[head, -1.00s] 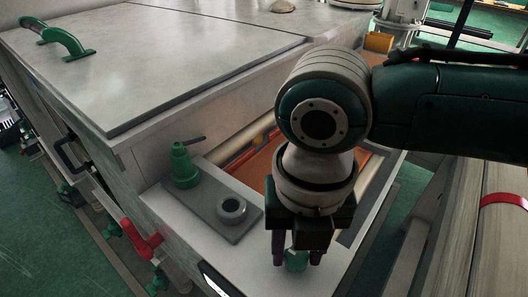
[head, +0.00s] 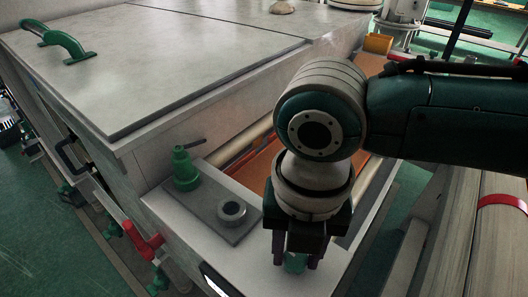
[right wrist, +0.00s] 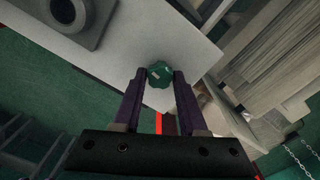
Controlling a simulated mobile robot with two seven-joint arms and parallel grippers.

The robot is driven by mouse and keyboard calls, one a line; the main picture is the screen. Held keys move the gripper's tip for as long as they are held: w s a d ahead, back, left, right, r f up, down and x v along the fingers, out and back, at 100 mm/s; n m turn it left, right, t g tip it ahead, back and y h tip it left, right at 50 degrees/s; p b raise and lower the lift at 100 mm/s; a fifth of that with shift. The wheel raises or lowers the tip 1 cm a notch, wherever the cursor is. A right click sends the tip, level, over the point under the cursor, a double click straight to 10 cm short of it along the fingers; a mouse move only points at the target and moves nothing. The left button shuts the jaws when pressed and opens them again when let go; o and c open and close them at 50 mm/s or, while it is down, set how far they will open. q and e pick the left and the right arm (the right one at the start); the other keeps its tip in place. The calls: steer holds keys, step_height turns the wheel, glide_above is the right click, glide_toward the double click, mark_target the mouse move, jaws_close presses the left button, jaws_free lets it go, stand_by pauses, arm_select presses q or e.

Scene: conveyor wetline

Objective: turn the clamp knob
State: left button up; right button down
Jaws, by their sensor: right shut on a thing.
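The clamp knob is a small green lobed knob (right wrist: 161,74) on the pale top of the machine's front ledge. It also shows low in the head view (head: 295,262), partly hidden behind my gripper. My right gripper (head: 296,262) points down over it, and its two dark fingers are shut on the knob from both sides. In the right wrist view the fingertips (right wrist: 159,75) lie on either side of the knob. My left gripper is in neither view.
A grey plate (head: 245,222) with a green valve-like fitting (head: 185,168) and a round grey socket (head: 232,212) lies left of the gripper. A large lidded tank (head: 180,65) fills the back left. A red lever (head: 150,246) sticks out at the ledge's left side.

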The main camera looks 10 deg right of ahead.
steer(key=m+p, duration=0.2)
steer(key=m, duration=0.2)
steer(key=shift+r, duration=0.15)
steer(key=m+p, duration=0.2)
steer(key=m, duration=0.3)
steer(key=m+p, duration=0.2)
steer(key=m, duration=0.2)
steer(key=shift+m, duration=0.3)
steer(key=m+p, duration=0.1)
steer(key=m, duration=0.3)
steer(key=shift+p, duration=0.3)
steer(key=m+p, duration=0.1)
steer(key=m, duration=0.4)
steer(key=m+p, duration=0.1)
steer(key=m, duration=0.2)
steer(key=shift+m, duration=0.3)
steer(key=m, duration=0.4)
steer(key=shift+m+p, duration=0.45)
steer(key=shift+m, duration=1.65)
